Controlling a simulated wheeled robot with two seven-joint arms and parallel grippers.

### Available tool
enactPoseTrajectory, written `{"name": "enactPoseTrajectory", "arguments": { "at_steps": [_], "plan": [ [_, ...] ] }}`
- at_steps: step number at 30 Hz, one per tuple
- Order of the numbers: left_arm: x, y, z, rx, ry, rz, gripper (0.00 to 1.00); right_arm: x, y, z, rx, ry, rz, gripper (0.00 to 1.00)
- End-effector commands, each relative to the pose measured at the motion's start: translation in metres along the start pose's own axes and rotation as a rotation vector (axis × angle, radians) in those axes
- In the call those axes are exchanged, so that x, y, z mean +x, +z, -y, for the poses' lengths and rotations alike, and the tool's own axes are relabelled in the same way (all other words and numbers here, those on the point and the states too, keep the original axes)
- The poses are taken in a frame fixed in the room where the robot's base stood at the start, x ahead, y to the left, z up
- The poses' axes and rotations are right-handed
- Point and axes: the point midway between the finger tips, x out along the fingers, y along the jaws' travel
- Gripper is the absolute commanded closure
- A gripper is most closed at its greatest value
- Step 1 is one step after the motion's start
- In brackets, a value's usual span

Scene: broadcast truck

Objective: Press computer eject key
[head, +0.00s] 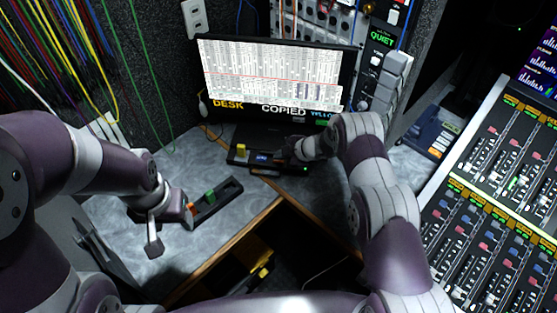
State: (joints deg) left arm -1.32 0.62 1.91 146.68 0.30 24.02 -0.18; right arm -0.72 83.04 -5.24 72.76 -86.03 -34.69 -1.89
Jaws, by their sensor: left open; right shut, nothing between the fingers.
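A monitor (268,75) stands at the back, showing a spreadsheet-like page above the words "DESK" and "COPIED". Below it on the grey desk sits a dark computer unit (236,161) with a yellow block on its left, a small blue label in front and a green light at its right. My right gripper (291,152) is shut and empty, over the right part of this unit; whether it touches is unclear. It hides part of the unit, and I cannot make out the eject key. My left gripper (171,228) is open and empty over the desk at left.
A black tray (217,203) with green and orange items lies by my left gripper. An open dark recess with a wooden edge (238,240) is in front. A mixing console (500,185) fills the right, with a blue device (430,135) beside it. Coloured cables hang at upper left.

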Motion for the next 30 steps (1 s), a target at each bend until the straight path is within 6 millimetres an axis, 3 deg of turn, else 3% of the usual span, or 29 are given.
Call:
{"name": "enactPoseTrajectory", "arguments": {
  "at_steps": [30],
  "plan": [
    [0.0049,0.0006,0.0,0.0,0.0,0.0,0.44,0.0022,0.0017,0.0018,0.0,0.0,0.0,1.0]
  ]
}}
